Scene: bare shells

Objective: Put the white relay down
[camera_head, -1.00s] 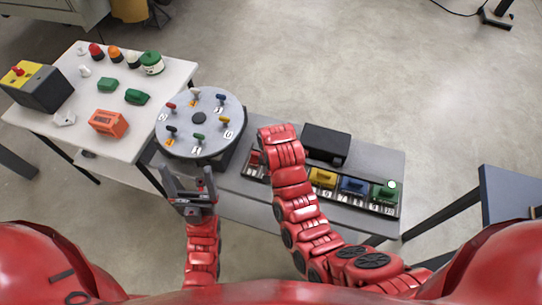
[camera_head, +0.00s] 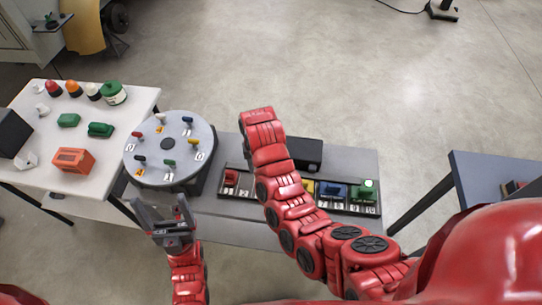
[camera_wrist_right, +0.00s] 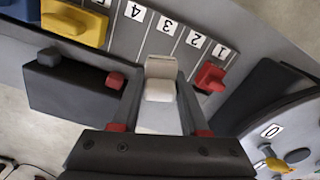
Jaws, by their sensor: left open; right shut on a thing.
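A white relay (camera_wrist_right: 160,85) sits between the fingers of my right gripper (camera_wrist_right: 160,112) in the right wrist view. It is over or at the numbered rack (camera_wrist_right: 118,32), near the slots labelled 3 and 2; I cannot tell whether it touches the rack. The rack also shows in the head view (camera_head: 245,190), with red (camera_head: 231,176), blue (camera_head: 335,190) and green (camera_head: 367,190) relays in it. My right arm hides the right gripper and white relay in the head view. My left gripper (camera_head: 163,218) is open and empty, in front of the round dial stand.
A black box (camera_head: 306,153) stands behind the rack. The round grey stand (camera_head: 200,133) with several coloured keys is left of the rack. A white table (camera_head: 105,142) holds several coloured parts at left. A dark blue table (camera_head: 490,170) stands at right.

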